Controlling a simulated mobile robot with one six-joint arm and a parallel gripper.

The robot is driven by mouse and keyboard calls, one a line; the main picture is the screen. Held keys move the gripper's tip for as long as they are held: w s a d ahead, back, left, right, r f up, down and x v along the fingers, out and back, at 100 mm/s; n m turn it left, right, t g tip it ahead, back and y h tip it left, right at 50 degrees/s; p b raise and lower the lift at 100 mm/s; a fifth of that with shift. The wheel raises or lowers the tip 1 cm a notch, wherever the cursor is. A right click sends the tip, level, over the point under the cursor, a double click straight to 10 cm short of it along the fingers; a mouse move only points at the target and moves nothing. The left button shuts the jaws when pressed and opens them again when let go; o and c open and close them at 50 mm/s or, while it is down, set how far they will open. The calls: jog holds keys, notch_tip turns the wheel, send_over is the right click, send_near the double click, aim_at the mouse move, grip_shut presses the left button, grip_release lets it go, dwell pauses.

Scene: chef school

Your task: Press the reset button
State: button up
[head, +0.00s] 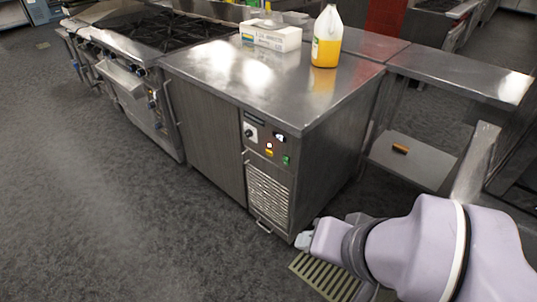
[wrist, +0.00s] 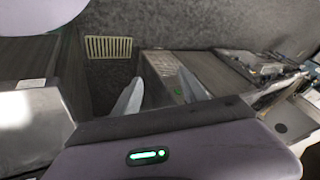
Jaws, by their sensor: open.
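The steel cabinet (head: 215,140) has a control panel (head: 265,139) on its front, above a vent grille. The panel carries a white knob (head: 250,132), a dark display (head: 279,136), a small pale button (head: 269,145) over an orange-red mark, and a green switch (head: 286,159). I cannot read which control is labelled reset. My gripper (wrist: 158,95) is open and empty, its two fingers apart in the wrist view. In the head view my gripper (head: 306,240) is low, at the cabinet's lower right front corner, below the panel. The wrist view shows the cabinet front (wrist: 172,70) at an angle, with a small green spot.
A juice jug (head: 326,40) and a white carton (head: 271,36) stand on the cabinet top. A stove (head: 150,45) adjoins at left. A floor drain grate (head: 325,277) lies below my arm. A steel table (head: 465,75) stands at right. The floor in front is clear.

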grip_shut()
dwell(1.5)
